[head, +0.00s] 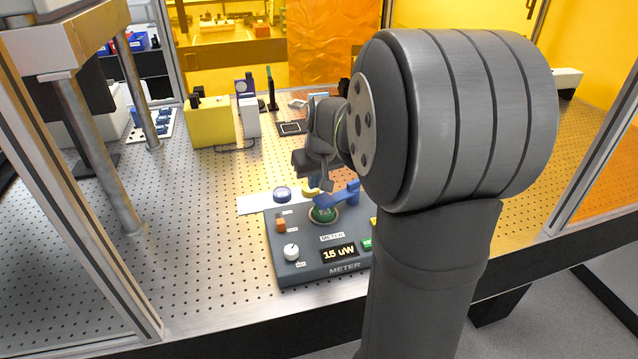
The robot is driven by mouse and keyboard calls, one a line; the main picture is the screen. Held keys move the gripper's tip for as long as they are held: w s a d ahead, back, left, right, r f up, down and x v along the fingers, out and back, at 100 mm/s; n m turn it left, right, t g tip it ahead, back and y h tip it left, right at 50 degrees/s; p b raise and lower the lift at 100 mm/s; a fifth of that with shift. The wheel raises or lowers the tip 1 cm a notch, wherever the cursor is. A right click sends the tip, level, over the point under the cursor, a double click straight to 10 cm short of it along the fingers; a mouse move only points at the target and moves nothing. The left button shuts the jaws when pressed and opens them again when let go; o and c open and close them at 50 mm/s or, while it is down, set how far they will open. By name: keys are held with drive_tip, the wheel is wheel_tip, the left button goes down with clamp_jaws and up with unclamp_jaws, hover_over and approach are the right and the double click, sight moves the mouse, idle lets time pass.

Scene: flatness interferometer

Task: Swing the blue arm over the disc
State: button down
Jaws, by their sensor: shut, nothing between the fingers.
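The blue arm (340,194) is on the dark meter box (300,262), running from near the green disc toward the upper right. The green disc (323,214) sits in a round ring on the box top; the blue arm's left end is at its upper edge, and most of the disc shows. The box's display reads 15 uW. My gripper (326,186) is shut and empty, pointing down behind and above the blue arm. Whether it touches the blue arm cannot be told. My own arm hides the right side of the box.
On the box are an orange block (281,226) and a white knob (291,252). A yellow block (210,122) and a white box stand farther back. The perforated table (200,240) is clear at left.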

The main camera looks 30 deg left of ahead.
drive_tip(key=shift+w+a, duration=0.4)
drive_tip(key=shift+a, duration=0.45)
drive_tip(key=shift+d+r, duration=0.1)
drive_tip(key=shift+r, duration=0.65)
drive_tip(key=v, duration=0.8)
drive_tip(key=shift+d+r, duration=0.2)
drive_tip(key=shift+d, duration=0.1)
drive_tip(key=shift+w, duration=0.1)
drive_tip(key=x, duration=0.9)
drive_tip(key=shift+s+a+f, duration=0.1)
drive_tip(key=shift+s, duration=0.2)
drive_tip(key=shift+s+d+f, duration=0.2)
drive_tip(key=shift+s+d, duration=0.05)
drive_tip(key=shift+d, duration=0.3)
drive_tip(key=shift+s+d+f, duration=0.2)
drive_tip(key=shift+s+d, duration=0.05)
drive_tip(key=shift+d, duration=0.35)
drive_tip(key=shift+s+d, duration=0.25)
drive_tip(key=shift+d, duration=0.25)
drive_tip(key=shift+a, duration=0.1)
